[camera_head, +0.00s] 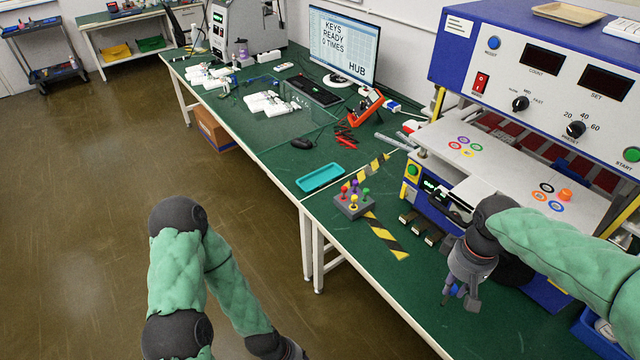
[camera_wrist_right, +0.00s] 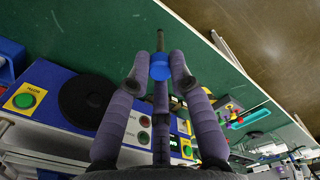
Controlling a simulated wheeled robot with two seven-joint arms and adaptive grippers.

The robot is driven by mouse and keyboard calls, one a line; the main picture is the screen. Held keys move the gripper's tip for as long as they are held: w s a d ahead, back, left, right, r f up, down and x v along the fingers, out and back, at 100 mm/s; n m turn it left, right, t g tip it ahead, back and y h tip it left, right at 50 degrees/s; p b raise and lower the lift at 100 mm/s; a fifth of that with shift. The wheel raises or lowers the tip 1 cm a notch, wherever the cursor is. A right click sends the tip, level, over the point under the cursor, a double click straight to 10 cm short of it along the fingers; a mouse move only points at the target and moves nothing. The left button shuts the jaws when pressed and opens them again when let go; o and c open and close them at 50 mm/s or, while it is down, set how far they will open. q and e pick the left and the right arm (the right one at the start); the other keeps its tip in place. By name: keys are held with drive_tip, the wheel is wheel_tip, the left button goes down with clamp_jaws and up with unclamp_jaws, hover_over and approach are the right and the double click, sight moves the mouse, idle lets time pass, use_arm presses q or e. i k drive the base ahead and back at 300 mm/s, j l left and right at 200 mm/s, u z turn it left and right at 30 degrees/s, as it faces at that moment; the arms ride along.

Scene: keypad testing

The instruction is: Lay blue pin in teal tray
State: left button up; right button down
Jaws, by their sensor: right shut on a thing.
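The teal tray (camera_head: 320,178) lies on the green bench mat, left of the pin block, and looks empty. It also shows small in the right wrist view (camera_wrist_right: 250,118). My right gripper (camera_head: 458,297) is over the bench at the front right. It is shut on the blue pin (camera_wrist_right: 161,68), whose blue part sits between the fingertips with a dark shaft pointing outward. The tray is well to the left of this gripper and farther back. My left arm comes in at the lower left; its gripper is out of frame.
A grey block (camera_head: 353,206) with several coloured pins stands between the tray and my right gripper. Striped tape (camera_head: 385,236) runs beside it. The blue and white test machine (camera_head: 535,75) fills the right side. Red tools (camera_head: 346,137) lie behind the tray.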

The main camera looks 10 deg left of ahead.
sight(321, 179)
drive_tip(key=i+j+u, duration=0.25)
drive_tip(key=i+j, duration=0.15)
drive_tip(key=i, duration=0.4)
drive_tip(key=i+j+u, duration=0.15)
drive_tip(key=i, duration=0.4)
drive_tip(key=i+j, duration=0.15)
drive_tip(key=i, duration=0.4)
drive_tip(key=k+j+u, duration=0.05)
